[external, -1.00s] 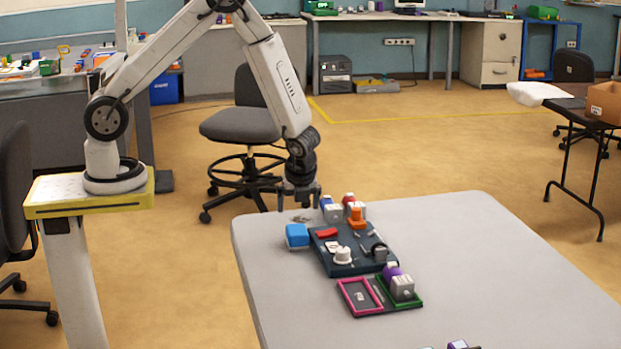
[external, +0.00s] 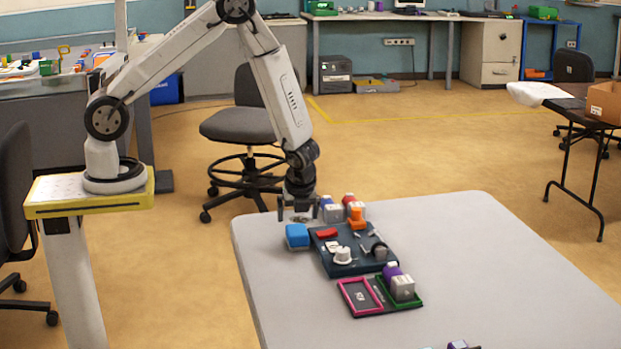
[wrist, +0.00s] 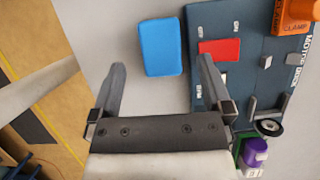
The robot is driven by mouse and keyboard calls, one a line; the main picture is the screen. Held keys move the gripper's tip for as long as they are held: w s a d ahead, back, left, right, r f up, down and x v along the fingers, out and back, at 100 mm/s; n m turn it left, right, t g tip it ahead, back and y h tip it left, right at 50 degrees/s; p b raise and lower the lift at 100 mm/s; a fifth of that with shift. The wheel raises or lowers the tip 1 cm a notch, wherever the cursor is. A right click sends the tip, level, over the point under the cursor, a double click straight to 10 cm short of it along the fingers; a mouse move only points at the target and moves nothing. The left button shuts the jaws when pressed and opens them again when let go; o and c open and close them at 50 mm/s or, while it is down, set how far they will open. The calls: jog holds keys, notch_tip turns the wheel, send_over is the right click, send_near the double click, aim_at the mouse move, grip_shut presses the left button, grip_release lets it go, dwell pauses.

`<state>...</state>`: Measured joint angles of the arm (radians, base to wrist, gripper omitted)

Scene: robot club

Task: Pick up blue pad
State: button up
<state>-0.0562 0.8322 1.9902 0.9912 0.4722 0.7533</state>
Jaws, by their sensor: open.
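The blue pad (external: 297,235) is a small bright blue block lying on the grey table, just left of the dark board. In the wrist view the blue pad (wrist: 161,47) lies beyond the fingertips, between their lines and a little above them in the picture. My gripper (external: 299,210) is open and empty, above the table near its back left edge, over and slightly behind the pad. In the wrist view both fingers of my gripper (wrist: 162,62) show spread apart, with the pad not touched.
The dark blue board (external: 345,268) holds a red block (external: 327,233), an orange clamp (external: 357,219) and a white round part (external: 342,255). Pink (external: 359,297) and green (external: 411,304) trays lie in front. Small bottles and grey boxes stand behind. The table's right side is clear.

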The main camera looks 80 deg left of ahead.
aim_at(296, 228)
jog(key=shift+x, duration=2.35)
jog(key=shift+c, duration=0.2)
jog(key=c, duration=1.2)
jog(key=shift+r, duration=0.15)
jog(key=shift+r, duration=0.75)
jog(key=shift+s+d+r, duration=0.5)
jog(key=shift+s+r, duration=1.35)
jog(key=shift+s, duration=0.45)
jog(key=shift+s+d+r, duration=0.5)
jog(key=shift+s+r, duration=1.4)
jog(key=shift+s, duration=0.4)
jog(key=shift+s+d+r, duration=0.5)
jog(key=shift+s+r, duration=1.35)
jog(key=shift+s, duration=0.45)
